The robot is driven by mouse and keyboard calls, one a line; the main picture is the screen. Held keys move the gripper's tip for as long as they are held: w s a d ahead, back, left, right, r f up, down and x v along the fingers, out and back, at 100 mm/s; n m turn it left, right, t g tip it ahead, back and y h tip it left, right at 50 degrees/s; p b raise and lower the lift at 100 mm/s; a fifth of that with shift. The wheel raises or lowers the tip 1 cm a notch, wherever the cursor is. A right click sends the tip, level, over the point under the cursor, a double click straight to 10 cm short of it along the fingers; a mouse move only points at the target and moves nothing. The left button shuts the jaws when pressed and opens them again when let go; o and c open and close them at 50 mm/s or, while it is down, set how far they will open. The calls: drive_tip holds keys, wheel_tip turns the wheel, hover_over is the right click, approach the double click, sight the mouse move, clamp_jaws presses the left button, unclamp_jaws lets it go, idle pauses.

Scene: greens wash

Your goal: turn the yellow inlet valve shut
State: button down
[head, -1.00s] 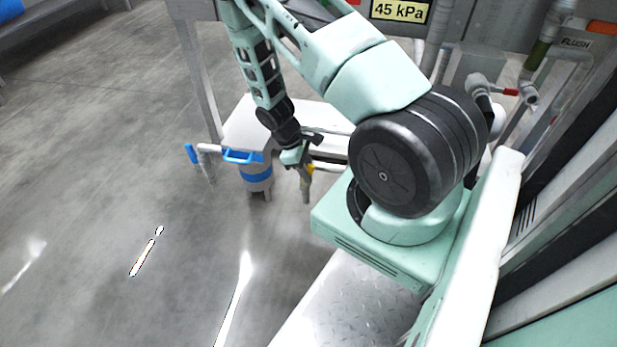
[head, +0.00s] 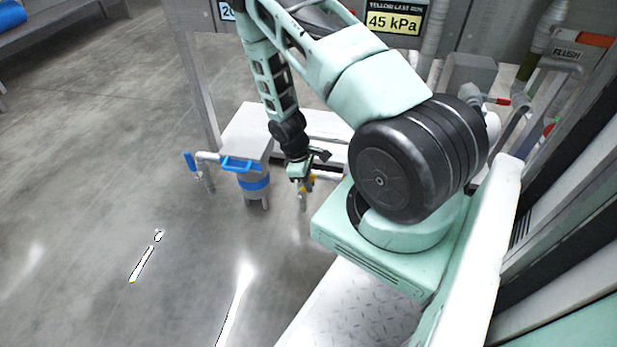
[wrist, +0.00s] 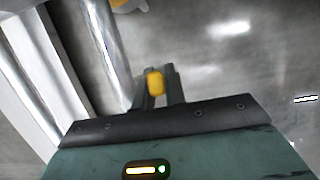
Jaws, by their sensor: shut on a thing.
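The yellow inlet valve's handle shows as a small yellow piece (wrist: 155,82) between my fingertips in the wrist view. My gripper (wrist: 160,88) is shut on it, with one finger on each side. In the head view, my gripper (head: 301,182) is low beside the bench, with a bit of the yellow handle (head: 308,184) showing at it. The gripper hides most of the handle, and I cannot tell its turn angle. A grey pipe end hangs just below.
A pale bench (head: 248,126) is behind. A sign reads 45 kPa (head: 393,22). A red-handled valve (head: 497,100) is at right.

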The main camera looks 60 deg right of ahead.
drive_tip(key=shift+s+d+f+t+y+p, duration=0.1)
drive_tip(key=shift+s+d+t+y+p, duration=0.1)
drive_tip(key=shift+s+t+p, duration=0.15)
drive_tip(key=shift+s+d+t+y+p, duration=0.1)
drive_tip(key=shift+s+t+y+p, duration=0.1)
drive_tip(key=shift+s+t+p, duration=0.15)
drive_tip(key=shift+s+f+t+p, duration=0.25)
drive_tip(key=shift+f+t+p, duration=0.2)
drive_tip(key=shift+t, duration=0.35)
drive_tip(key=c, duration=1.4)
unclamp_jaws()
drive_tip(key=shift+c, duration=0.2)
drive_tip(key=shift+d, duration=0.1)
drive_tip(key=shift+w, duration=0.1)
